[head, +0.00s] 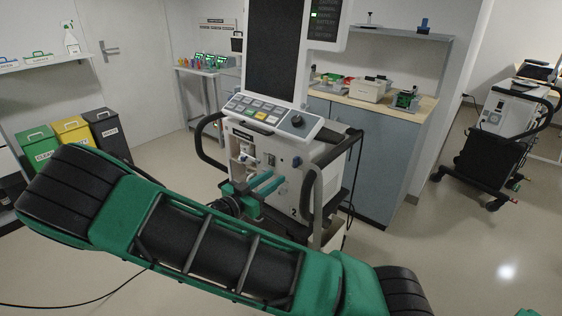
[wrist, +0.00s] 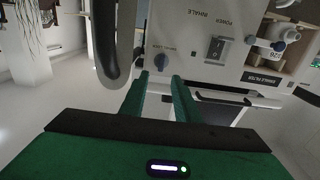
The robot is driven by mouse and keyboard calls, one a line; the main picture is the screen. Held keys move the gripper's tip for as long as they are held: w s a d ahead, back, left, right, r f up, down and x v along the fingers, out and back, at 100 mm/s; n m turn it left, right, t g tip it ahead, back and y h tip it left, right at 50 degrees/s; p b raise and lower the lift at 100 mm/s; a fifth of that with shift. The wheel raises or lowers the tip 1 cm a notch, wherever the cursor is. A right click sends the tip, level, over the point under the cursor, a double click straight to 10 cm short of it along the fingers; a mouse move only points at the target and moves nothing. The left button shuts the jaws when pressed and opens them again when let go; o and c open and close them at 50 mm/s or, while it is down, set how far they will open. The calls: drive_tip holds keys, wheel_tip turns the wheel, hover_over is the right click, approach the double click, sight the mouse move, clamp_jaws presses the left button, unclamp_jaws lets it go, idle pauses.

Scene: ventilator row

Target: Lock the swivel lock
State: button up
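In the head view, my gripper (head: 278,179) is in front of the ventilator (head: 318,150), below and left of the knob.
A dark curved handle (wrist: 108,42) stands close to the left of the fingers in the wrist view. A power switch (wrist: 217,47) and a port with a blue ring (wrist: 275,44) are to the right.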

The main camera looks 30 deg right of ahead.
sight(293, 163)
drive_tip(key=x, duration=1)
drive_tip(key=shift+w+d+f, duration=0.1)
drive_tip(key=shift+w+d, duration=0.2)
drive_tip(key=shift+w, duration=0.05)
clamp_jaws()
